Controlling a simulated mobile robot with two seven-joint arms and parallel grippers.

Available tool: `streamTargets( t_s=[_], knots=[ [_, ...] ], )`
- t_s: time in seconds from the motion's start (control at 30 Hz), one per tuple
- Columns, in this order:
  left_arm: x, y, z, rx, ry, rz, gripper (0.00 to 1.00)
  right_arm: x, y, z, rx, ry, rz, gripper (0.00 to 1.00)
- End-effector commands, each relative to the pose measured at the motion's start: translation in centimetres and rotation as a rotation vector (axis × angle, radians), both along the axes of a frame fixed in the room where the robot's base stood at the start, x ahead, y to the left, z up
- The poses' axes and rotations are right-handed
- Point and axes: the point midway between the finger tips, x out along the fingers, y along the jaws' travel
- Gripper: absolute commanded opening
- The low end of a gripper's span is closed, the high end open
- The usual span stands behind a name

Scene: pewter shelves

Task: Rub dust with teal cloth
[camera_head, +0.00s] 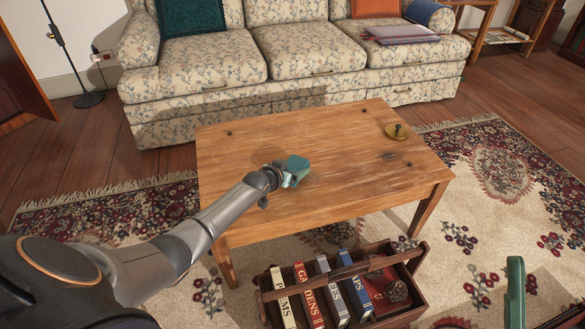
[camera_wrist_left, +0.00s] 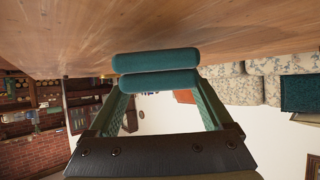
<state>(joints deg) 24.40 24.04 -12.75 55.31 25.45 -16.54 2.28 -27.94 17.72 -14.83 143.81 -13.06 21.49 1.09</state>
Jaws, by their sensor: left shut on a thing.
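The teal cloth (camera_head: 298,164) is a small folded pad at the end of my left arm, over the middle of the wooden coffee table (camera_head: 250,150). My left gripper (camera_head: 287,174) is shut on it. In the left wrist view the cloth (camera_wrist_left: 155,81) shows as two teal rolls between the green fingers, close to the wooden surface. I cannot tell whether it touches the top. Pale, dull streaks mark the table top right of the cloth; I cannot tell dust from wear. My right gripper is not seen.
A small brass dish (camera_head: 398,132) stands at the table's right rear. A wooden crate (camera_head: 415,262) of books sits on the rug (camera_head: 450,215) before the table. A floral sofa (camera_head: 205,68) stands behind. A green upright thing (camera_head: 515,290) is at lower right.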

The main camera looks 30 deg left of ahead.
Motion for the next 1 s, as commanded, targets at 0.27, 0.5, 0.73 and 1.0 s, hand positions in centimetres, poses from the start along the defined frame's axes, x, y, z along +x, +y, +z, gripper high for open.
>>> streamTargets(
  t_s=[0.27,0.5,0.73,1.0],
  knots=[
    [0.0,0.0,-0.3,0.000,0.000,0.000,0.21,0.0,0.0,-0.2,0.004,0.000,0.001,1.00],
    [0.0,0.0,-0.8,0.000,0.000,0.000,0.21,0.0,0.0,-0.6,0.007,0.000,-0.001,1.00],
    [0.0,0.0,-1.2,0.000,0.000,0.000,0.21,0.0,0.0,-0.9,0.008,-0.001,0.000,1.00],
    [0.0,0.0,-1.8,0.000,-0.001,0.000,0.21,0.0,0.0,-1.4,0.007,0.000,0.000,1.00]
  ],
)
